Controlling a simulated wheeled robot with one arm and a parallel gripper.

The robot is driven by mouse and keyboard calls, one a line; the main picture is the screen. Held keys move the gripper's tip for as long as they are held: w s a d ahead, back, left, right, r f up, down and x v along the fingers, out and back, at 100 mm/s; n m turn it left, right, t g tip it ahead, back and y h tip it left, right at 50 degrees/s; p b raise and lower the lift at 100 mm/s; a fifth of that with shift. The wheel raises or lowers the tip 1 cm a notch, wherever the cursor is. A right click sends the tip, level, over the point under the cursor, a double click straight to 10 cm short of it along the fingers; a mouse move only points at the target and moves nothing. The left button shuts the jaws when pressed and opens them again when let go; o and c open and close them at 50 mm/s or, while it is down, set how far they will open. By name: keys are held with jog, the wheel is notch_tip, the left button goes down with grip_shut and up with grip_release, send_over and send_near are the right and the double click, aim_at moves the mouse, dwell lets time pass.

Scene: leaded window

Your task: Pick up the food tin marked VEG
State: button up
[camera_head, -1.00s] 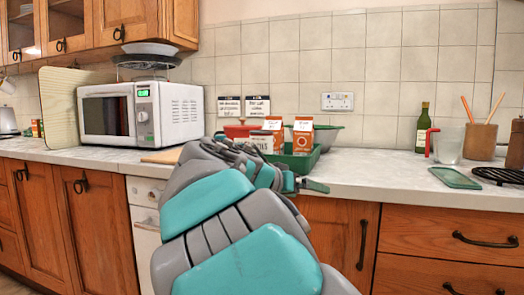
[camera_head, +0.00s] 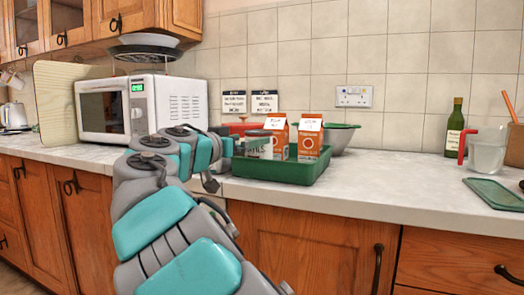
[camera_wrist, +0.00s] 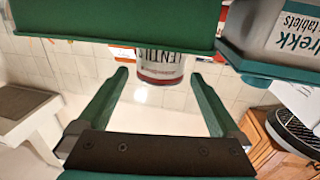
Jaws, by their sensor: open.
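My gripper (camera_wrist: 160,74) is open in the wrist view, its two green fingers apart and nothing held. A tin with a white label reading "LENTI" and a red band (camera_wrist: 162,62) shows beyond and between the fingertips. In the head view a pale tin with letters ending "ILS" (camera_head: 262,150) stands in the green tray (camera_head: 285,172), and my gripper is beside the tray's left end, largely hidden by my arm. I can read VEG on no tin in either view.
Two orange cartons (camera_head: 308,138) stand in the tray. A microwave (camera_head: 140,108) is to the left, bowls (camera_head: 338,137) behind. A bottle (camera_head: 454,127) and a glass jug (camera_head: 486,153) are at the right. The counter front between tray and jug is clear.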

jog(key=p+x, duration=0.1)
jog(key=x, duration=0.5)
jog(key=shift+a, duration=0.1)
grip_shut()
dwell(0.7)
